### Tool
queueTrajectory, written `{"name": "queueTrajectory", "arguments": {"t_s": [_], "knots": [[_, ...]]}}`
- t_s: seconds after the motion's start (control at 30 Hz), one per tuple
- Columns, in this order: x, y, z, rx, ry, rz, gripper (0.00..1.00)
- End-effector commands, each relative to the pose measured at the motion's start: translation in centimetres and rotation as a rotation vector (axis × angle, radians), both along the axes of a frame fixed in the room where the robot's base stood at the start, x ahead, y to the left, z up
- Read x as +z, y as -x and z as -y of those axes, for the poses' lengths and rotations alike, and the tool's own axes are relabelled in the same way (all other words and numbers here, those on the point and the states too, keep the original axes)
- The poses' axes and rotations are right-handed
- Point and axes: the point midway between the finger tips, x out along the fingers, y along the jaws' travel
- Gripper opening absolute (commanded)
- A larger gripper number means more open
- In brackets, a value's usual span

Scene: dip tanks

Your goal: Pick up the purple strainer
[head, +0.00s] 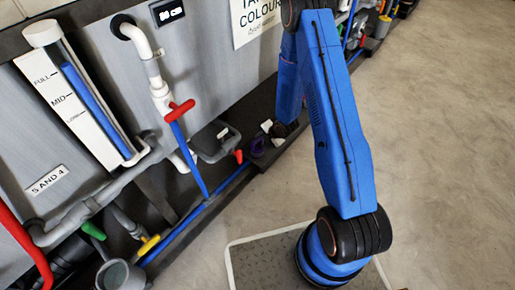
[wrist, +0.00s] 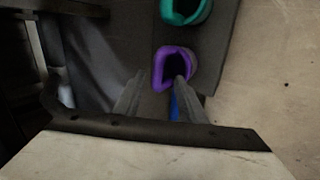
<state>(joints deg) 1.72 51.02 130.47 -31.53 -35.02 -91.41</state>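The purple strainer (wrist: 160,72) shows in the wrist view as a purple rim around a dark hollow, on a dark grey surface. The left fingertip lies left of the rim. Nothing is seen held. My arm hides part of the area in the head view.
A teal strainer-like thing (wrist: 206,8) stands just beyond the purple one. A blue strip shows between my fingers. Tank fronts with pipes, a red-handled valve (head: 181,106) and a gauge (head: 68,90) line the left. Open concrete floor (head: 440,130) lies right.

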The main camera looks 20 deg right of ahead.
Motion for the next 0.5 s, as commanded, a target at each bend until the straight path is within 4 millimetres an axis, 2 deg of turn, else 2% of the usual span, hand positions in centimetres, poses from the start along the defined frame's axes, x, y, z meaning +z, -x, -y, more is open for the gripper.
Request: {"name": "queueTrajectory", "arguments": {"t_s": [0.5], "knots": [[-4.0, -2.9, -1.4, 0.001, 0.000, -0.001, 0.37]]}}
